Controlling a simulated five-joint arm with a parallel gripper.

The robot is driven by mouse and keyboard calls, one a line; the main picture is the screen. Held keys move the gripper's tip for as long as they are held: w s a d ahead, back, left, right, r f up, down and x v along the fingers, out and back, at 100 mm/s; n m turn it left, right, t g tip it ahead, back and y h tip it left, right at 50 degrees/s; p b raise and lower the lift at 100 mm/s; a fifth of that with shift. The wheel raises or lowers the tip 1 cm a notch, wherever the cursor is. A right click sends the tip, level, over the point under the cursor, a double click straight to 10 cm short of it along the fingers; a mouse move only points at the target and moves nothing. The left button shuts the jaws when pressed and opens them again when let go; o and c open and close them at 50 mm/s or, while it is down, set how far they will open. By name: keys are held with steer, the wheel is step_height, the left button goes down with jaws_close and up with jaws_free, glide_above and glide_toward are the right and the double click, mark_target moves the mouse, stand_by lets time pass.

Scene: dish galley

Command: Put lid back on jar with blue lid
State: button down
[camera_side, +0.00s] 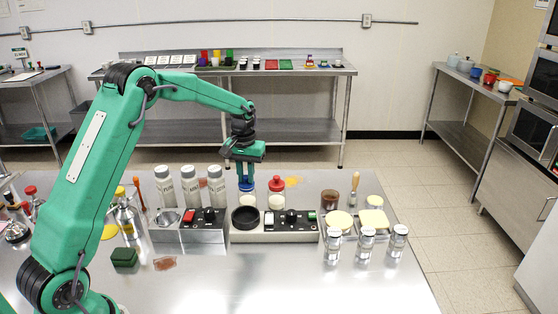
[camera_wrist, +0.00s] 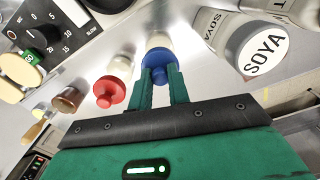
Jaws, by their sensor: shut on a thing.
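My gripper (camera_side: 246,178) points down behind the control panels, its fingers shut on the blue lid (camera_side: 247,187). In the wrist view the two green fingertips (camera_wrist: 160,74) close on the knob of the blue lid (camera_wrist: 158,57). The lid is at the mouth of a pale jar (camera_side: 248,200), which also shows just beyond the lid in the wrist view (camera_wrist: 158,39). Lid and jar look lined up, but I cannot tell whether the lid is fully seated. A jar with a red lid (camera_side: 277,183) stands close to the right; its lid (camera_wrist: 108,92) shows left of my fingers in the wrist view.
Control panels (camera_side: 290,222) with a black round dish (camera_side: 245,218) sit in front. Several shakers (camera_side: 365,245) stand at the front right. The steel table front (camera_side: 260,275) is clear.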

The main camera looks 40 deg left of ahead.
steer(key=c, duration=1.3)
jaws_free()
steer(key=shift+o, duration=0.7)
steer(key=o, duration=0.4)
steer(key=shift+r, duration=0.1)
steer(key=shift+r, duration=3.4)
